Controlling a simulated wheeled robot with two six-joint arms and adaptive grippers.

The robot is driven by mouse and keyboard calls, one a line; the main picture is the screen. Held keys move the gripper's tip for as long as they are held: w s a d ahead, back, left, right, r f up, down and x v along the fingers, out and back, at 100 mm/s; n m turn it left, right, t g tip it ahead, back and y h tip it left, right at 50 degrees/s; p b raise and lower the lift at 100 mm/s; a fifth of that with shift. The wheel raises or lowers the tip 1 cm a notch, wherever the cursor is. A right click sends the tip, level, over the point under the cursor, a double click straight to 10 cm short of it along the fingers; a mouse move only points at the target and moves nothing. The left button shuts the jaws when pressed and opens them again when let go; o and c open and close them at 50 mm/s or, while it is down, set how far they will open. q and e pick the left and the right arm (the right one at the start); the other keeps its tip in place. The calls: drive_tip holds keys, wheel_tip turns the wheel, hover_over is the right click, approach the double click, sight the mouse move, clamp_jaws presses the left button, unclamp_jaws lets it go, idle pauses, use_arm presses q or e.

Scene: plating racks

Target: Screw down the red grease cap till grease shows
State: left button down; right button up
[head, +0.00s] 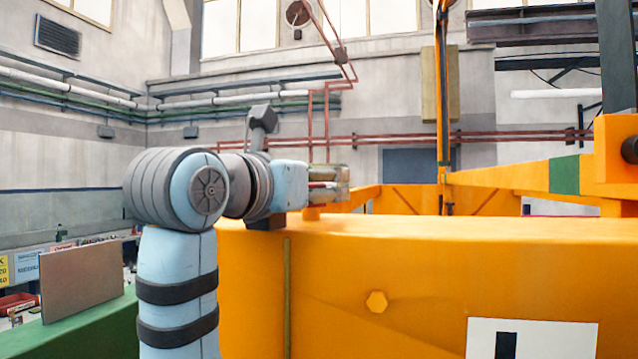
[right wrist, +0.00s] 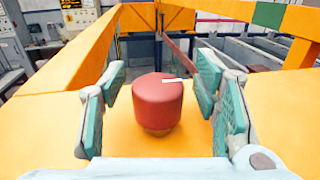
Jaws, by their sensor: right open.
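The red grease cap (right wrist: 157,105) stands upright on the flat yellow beam top in the right wrist view. It is a short cylinder with a white line on its top, running from near the middle towards the right edge. A narrower orange-brown base (right wrist: 157,131) shows just under it. My right gripper (right wrist: 161,78) is open, with one pair of teal pads to the left of the cap and one to the right. Gaps show on both sides, so the pads do not touch it. In the head view my right gripper (head: 330,184) is low over the beam, and hides most of the cap. My left gripper is out of view.
A brown panel (head: 82,280) stands on a green surface (head: 95,325) at the left.

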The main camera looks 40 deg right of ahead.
drive_tip(key=shift+w, duration=0.15)
drive_tip(key=shift+a, duration=0.15)
drive_tip(key=shift+c, duration=0.7)
drive_tip(key=c, duration=1)
drive_tip(key=shift+c, duration=0.2)
drive_tip(key=shift+m+g+h, duration=0.3)
drive_tip(key=shift+m+g, duration=0.1)
drive_tip(key=shift+g, duration=0.2)
drive_tip(key=m+g+h, duration=0.1)
drive_tip(key=m+g, duration=0.1)
drive_tip(key=g, duration=0.2)
drive_tip(key=shift+m, duration=0.4)
drive_tip(key=shift+m+g+y, duration=0.15)
drive_tip(key=shift+m+g, duration=0.85)
drive_tip(key=shift+g, duration=0.65)
drive_tip(key=shift+m+g+y, duration=0.15)
drive_tip(key=shift+m+g, duration=0.85)
drive_tip(key=shift+g, duration=0.65)
